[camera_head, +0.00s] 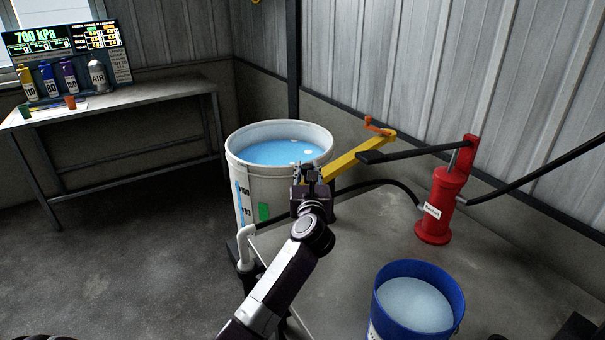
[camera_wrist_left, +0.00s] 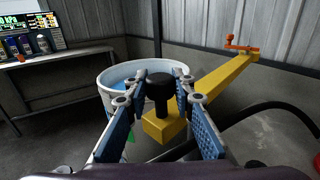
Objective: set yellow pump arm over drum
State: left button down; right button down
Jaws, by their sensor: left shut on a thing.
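The yellow pump arm (camera_head: 360,158) runs from an orange crank (camera_head: 376,126) at its far end down toward my left gripper. In the left wrist view the arm (camera_wrist_left: 222,80) ends in a yellow block with a black knob (camera_wrist_left: 160,92) on top. My left gripper (camera_head: 310,172) is shut on this knob end, with a finger on each side. The white drum (camera_head: 243,178) holds blue liquid and stands just behind the gripper; it also shows in the left wrist view (camera_wrist_left: 108,79). Whether the arm's end overlaps the rim is unclear. My right gripper is out of view.
A red pump (camera_head: 437,205) with a black lever (camera_head: 425,151) stands to the right. A blue bucket (camera_head: 417,300) of pale liquid is in front. A black hose (camera_head: 380,183) runs behind the gripper. A bench (camera_head: 150,98) with bottles stands left; the floor there is clear.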

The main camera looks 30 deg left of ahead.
pick_arm(q)
jog(key=shift+w+d+f+n+g+y, duration=0.1)
jog(key=shift+d+n+g+y, duration=0.3)
jog(key=shift+d, duration=0.3)
jog(key=shift+d+n+g+y+b, duration=0.15)
jog(key=shift+n+g+y+b, duration=0.15)
jog(key=shift+y+b, duration=0.1)
jog(key=shift+d+n+g+y+b, duration=0.35)
jog(key=shift+d+n+g+y, duration=0.2)
jog(key=shift+n+g+y, duration=0.3)
jog(key=shift+d+n+g+y+b, duration=0.35)
jog(key=shift+d+n+g+y, duration=0.25)
jog(key=shift+g, duration=0.35)
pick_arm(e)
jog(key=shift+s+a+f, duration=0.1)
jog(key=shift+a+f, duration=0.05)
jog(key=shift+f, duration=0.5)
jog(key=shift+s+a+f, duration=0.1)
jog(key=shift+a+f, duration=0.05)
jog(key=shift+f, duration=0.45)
pick_arm(q)
jog(key=c, duration=1.6)
grip_release()
jog(key=shift+a, duration=0.1)
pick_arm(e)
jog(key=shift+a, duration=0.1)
